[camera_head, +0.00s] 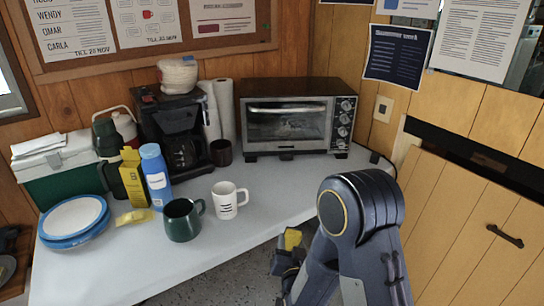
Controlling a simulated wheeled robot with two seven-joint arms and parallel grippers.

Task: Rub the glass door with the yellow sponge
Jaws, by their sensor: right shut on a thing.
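The yellow sponge (292,238) is held in my right gripper (287,252), which is shut on it. The gripper is low, just off the front edge of the white table, over the floor. The glass door (285,126) is the front of a silver and black toaster oven at the back right of the table. It looks closed, with a horizontal handle along its top. The sponge is well in front of and below the door, not touching it. My left gripper is not in view.
A white mug (228,201) and a dark green mug (183,221) stand near the table's front edge. A coffee maker (178,128), dark cup (221,152), blue bottle (156,178) and blue-rimmed plates (73,218) stand to the left. Table (285,178) before the oven is clear.

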